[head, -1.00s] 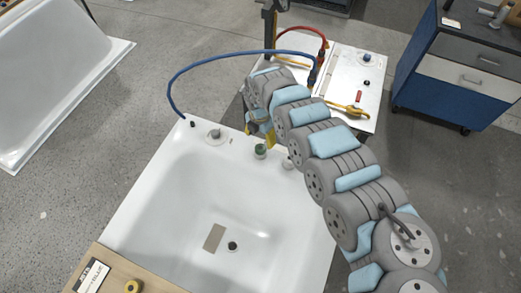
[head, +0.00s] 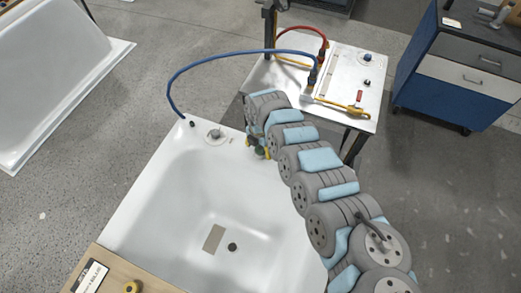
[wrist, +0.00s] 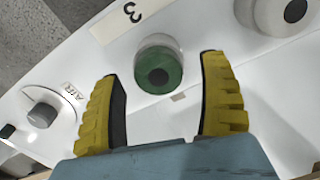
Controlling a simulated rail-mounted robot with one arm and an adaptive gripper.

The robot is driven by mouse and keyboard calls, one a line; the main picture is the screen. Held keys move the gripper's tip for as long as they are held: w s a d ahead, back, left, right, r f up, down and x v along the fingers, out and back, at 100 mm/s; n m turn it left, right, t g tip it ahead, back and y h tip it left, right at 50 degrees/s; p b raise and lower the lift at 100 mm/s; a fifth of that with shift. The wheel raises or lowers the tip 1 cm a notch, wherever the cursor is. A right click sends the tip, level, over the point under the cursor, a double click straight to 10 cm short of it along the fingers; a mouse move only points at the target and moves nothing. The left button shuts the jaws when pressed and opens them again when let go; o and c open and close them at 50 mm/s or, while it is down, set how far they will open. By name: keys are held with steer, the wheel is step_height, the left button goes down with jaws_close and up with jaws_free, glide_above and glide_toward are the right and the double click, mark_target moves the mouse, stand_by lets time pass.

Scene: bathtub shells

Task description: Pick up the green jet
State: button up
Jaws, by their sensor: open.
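The green jet (wrist: 160,68) is a round green fitting with a dark centre and a pale collar, on the white tub rim. It also shows in the head view (head: 260,154), partly covered by the gripper. My gripper (wrist: 161,72) is open, with its two yellow ribbed fingers apart. In the wrist view the fingertips lie on either side of the jet's lower part, with a gap on each side. Whether they are down at the jet's height is hard to tell. The gripper (head: 257,147) is at the tub's far rim in the head view.
A light jet with a grey centre (wrist: 294,12) stands to the right. A blue hose (head: 210,56) arches behind the tub (head: 180,210).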

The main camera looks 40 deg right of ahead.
steer(key=c, duration=1.3)
steer(key=shift+d+r, duration=0.1)
steer(key=shift+r, duration=0.45)
steer(key=r, duration=0.1)
steer(key=s+a+r+p, duration=0.1)
steer(key=r, duration=0.2)
steer(key=shift+s+a+r, duration=0.15)
steer(key=shift+s, duration=0.1)
steer(key=s+a+r+p, duration=0.7)
steer(key=s+a+p, duration=0.1)
steer(key=p, duration=1)
steer(key=shift+s+a+r, duration=0.25)
steer(key=shift+s, duration=0.05)
